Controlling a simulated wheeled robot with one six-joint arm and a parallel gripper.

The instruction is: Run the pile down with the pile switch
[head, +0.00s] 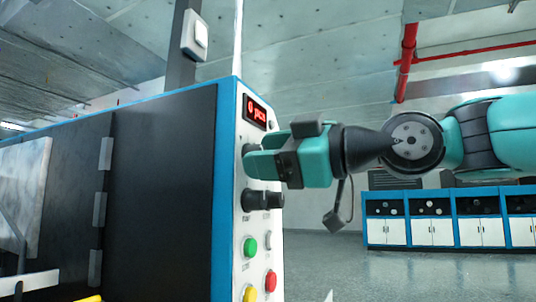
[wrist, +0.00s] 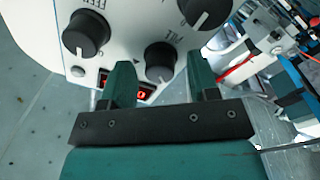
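The control panel (head: 239,230) is the pale, blue-edged front of a dark machine. A black knob (wrist: 160,62) below the red display (head: 256,110) sits between my gripper's two teal fingers in the wrist view, with a gap on each side. My gripper (head: 250,163) is open at the panel in the head view, and its fingers hide that knob there. Two more black knobs (head: 254,200) sit lower; one also shows at the upper left of the wrist view (wrist: 86,34).
Green (head: 250,246), red (head: 270,281) and yellow (head: 251,293) buttons sit low on the panel. A white switch box (head: 195,36) is on a post above. Blue-and-white cabinets (head: 445,218) stand far right, with clear floor before them.

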